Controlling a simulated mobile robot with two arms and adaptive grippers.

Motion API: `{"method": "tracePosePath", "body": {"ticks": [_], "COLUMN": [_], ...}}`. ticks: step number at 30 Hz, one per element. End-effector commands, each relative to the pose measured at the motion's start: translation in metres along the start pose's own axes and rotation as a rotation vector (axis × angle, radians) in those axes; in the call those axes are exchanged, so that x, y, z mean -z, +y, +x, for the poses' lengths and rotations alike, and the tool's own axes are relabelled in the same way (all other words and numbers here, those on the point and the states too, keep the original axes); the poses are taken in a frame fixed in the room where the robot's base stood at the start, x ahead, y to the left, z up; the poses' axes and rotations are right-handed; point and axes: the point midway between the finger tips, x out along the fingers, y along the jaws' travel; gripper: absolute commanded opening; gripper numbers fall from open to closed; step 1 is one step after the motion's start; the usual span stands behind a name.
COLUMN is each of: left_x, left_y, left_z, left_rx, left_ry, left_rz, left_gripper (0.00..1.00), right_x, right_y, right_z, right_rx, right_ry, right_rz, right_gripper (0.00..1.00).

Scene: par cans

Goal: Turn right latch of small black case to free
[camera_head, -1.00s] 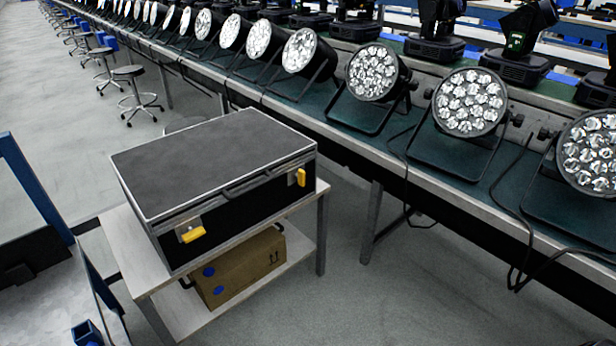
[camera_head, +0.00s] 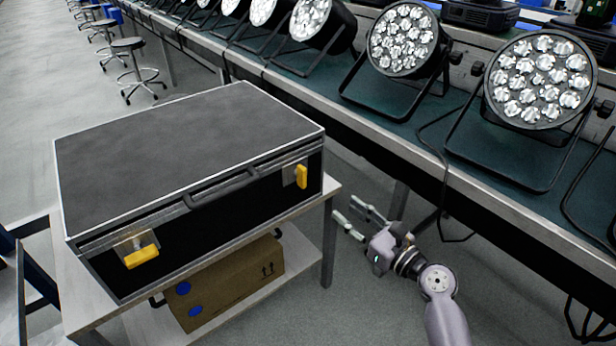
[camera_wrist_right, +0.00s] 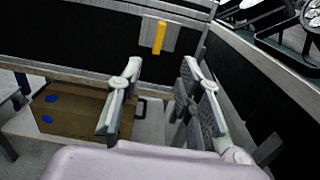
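A black case (camera_head: 190,155) with pale metal edges stands closed on a small two-level table. Its right latch (camera_head: 301,176) has a yellow tab that stands upright on a metal plate. It also shows in the right wrist view as the yellow latch (camera_wrist_right: 159,37), beyond the fingers. The left latch (camera_head: 142,256) has a yellow tab lying nearly level. My right gripper (camera_head: 354,220) is open and empty, to the right of the case and apart from it. In the right wrist view, the open right gripper (camera_wrist_right: 160,80) has its two fingers spread below the latch. My left gripper is not in view.
The table (camera_head: 334,187) has a cardboard box (camera_head: 225,285) on its lower shelf. A long bench (camera_head: 400,150) with par lights (camera_head: 402,40) runs along the right, with cables hanging down. Open floor lies in front of the bench.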

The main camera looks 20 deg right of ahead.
Motion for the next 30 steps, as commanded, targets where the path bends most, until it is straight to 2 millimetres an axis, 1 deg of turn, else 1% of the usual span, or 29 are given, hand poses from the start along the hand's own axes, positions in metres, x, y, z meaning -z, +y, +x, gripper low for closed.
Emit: {"method": "tracePosePath", "body": {"ticks": [8,15,18,21,24,30], "left_x": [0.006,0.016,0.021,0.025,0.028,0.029], "left_y": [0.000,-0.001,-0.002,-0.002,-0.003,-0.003], "left_z": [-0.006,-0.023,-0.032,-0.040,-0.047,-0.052], "left_rx": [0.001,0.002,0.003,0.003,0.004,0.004], "left_ry": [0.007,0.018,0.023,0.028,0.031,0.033], "left_rz": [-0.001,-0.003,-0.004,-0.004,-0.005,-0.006], "left_gripper": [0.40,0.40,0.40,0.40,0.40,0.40], "right_x": [0.000,0.001,0.001,0.001,0.001,0.001], "right_y": [0.000,0.000,0.000,0.000,0.000,0.000], "right_z": [0.059,0.111,0.129,0.144,0.154,0.161], "right_rx": [0.000,0.000,0.000,0.000,0.001,0.001], "right_ry": [-0.003,-0.001,0.000,0.000,0.001,0.002], "right_rz": [-0.001,-0.002,-0.002,-0.003,-0.004,-0.004], "right_gripper": [0.33,0.33,0.33,0.33,0.33,0.33]}}
